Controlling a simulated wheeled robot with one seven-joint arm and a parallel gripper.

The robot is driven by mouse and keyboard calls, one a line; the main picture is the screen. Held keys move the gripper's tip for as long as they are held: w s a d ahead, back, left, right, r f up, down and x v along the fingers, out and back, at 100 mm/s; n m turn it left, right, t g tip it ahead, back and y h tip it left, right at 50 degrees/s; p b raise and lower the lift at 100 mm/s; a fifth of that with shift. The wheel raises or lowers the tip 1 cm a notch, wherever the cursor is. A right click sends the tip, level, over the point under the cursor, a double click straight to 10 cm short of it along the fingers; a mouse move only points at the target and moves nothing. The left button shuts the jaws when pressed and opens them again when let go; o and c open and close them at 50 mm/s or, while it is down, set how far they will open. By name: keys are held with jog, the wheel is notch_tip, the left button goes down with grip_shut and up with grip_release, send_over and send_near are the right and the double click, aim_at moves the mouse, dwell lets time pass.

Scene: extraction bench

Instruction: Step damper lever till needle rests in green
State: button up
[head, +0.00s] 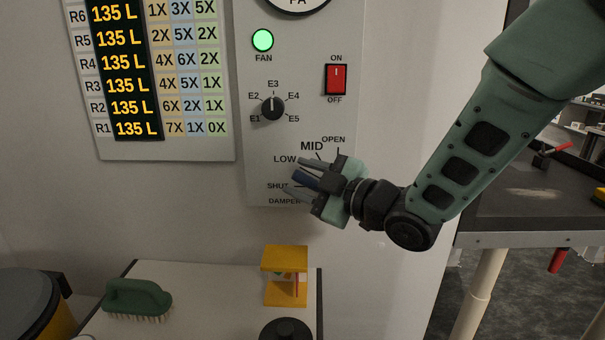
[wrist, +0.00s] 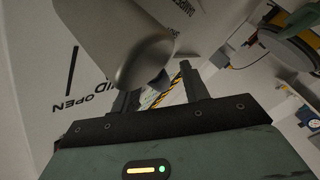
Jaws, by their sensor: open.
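The damper scale on the grey panel (head: 259,150) carries the marks SHUT, LOW, MID and OPEN, with MID printed largest. In the wrist view, a thick grey cylinder with a rounded end, seemingly the damper lever (wrist: 105,38), looms close above the fingertips. My gripper (head: 300,180) is at the scale between LOW and SHUT, covering part of it. In the wrist view my gripper (wrist: 160,95) has its fingers apart; I cannot tell whether they touch the lever. The gauge (head: 296,4) is cut off at the top edge, so its needle and green band are hidden.
Above the scale are a selector knob (head: 273,108), a red switch (head: 336,79) and a lit green fan lamp (head: 262,40). A number chart (head: 165,143) hangs to the left. Below stand a green brush (head: 137,298) and a yellow holder (head: 285,256) on a bench.

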jog(key=shift+w+a, duration=0.1)
jog(key=shift+a, duration=0.05)
grip_shut()
